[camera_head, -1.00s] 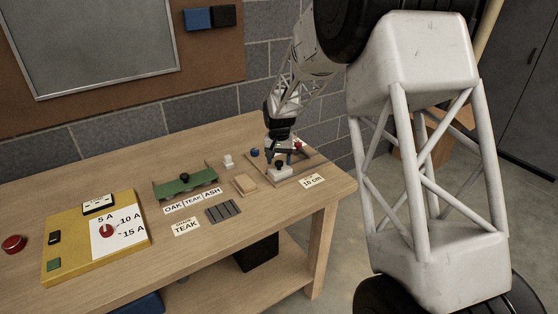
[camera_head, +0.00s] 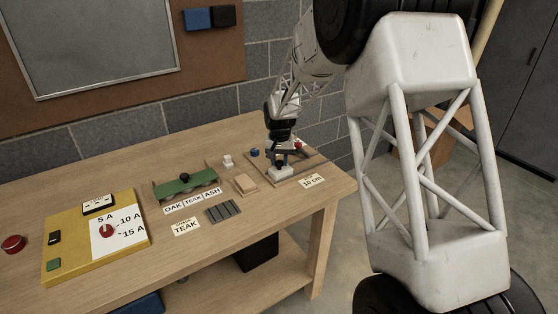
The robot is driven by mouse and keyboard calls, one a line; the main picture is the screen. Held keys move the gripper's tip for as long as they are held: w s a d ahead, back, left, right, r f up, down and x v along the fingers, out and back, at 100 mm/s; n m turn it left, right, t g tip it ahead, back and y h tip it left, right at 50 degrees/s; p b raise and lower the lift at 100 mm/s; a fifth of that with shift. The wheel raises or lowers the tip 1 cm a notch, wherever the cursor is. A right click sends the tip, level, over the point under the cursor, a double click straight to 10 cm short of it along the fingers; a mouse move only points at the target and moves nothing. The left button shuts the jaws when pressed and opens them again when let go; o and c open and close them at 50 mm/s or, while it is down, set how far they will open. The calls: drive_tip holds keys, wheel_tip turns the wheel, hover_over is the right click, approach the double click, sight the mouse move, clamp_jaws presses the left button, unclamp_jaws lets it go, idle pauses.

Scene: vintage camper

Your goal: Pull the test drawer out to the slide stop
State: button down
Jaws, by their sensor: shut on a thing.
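My gripper (camera_head: 281,163) is low over a small fixture board (camera_head: 313,161) near the right end of the workbench. It is shut on a small knob on a pale block, with its fingers hiding most of the knob. The pale block (camera_head: 282,173) shows just below the fingertips. A blue knob (camera_head: 255,153) and a red knob (camera_head: 298,146) stand beside the gripper on the same board. A card reading 10 cm (camera_head: 312,181) lies in front. I cannot make out clearly which part is the test drawer or where its slide stop is.
The workbench (camera_head: 150,278) also holds a green piece with a black knob (camera_head: 186,187), a tan block (camera_head: 245,184), a grey slotted piece (camera_head: 223,211), wood-name cards (camera_head: 193,201) and a yellow switch panel (camera_head: 72,262). Bare wood lies between them.

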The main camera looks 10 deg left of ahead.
drive_tip(key=w+d, duration=0.7)
drive_tip(key=shift+w, duration=0.1)
drive_tip(key=c, duration=0.8)
unclamp_jaws()
drive_tip(key=shift+r, duration=3.95)
